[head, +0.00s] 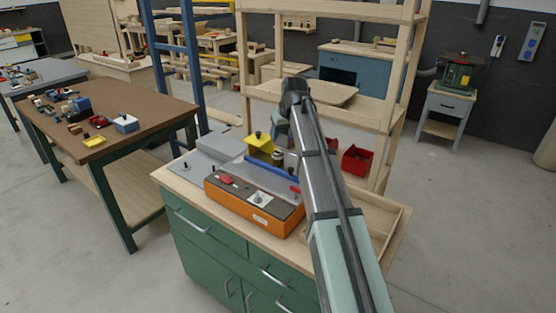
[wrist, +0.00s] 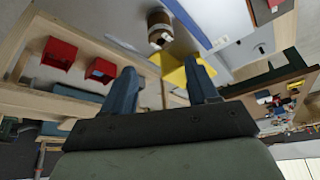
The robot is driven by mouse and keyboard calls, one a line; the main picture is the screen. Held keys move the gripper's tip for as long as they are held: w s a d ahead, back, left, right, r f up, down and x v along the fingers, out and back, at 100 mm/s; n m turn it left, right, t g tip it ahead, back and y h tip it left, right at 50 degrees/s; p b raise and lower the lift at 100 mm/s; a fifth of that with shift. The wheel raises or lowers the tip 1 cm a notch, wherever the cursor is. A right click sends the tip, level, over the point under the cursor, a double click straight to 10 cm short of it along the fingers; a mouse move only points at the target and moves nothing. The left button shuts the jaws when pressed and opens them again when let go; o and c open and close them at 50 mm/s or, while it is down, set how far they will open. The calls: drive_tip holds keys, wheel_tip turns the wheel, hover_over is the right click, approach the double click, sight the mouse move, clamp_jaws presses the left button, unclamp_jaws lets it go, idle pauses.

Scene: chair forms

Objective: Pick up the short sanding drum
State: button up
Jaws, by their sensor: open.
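A short brown drum with a dark band (wrist: 160,28), which looks like the sanding drum, shows at the top of the wrist view, beyond my fingertips. In the head view it is a small brown shape (head: 277,156) on the bench behind the orange machine, partly hidden by my arm. My gripper (wrist: 160,70) is open, with nothing between its fingers. In the head view my gripper (head: 281,128) hangs above the back of the green cabinet's top, close to the drum and apart from it. The exact gap is hard to tell.
An orange-and-grey machine (head: 252,205) with a blue bar stands in front of the drum. A yellow block with a black knob (head: 258,145) is close beside it. Red bins (head: 356,160) sit to the right by a wooden shelf frame (head: 247,75). A wooden tray (head: 388,222) lies front right.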

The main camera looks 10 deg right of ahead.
sight(277, 155)
drive_tip(key=x, duration=0.8)
drive_tip(key=shift+d+f, duration=0.1)
drive_tip(key=shift+x, duration=2.75)
drive_tip(key=shift+s, duration=0.1)
drive_tip(key=shift+c, duration=0.3)
drive_tip(key=c, duration=0.7)
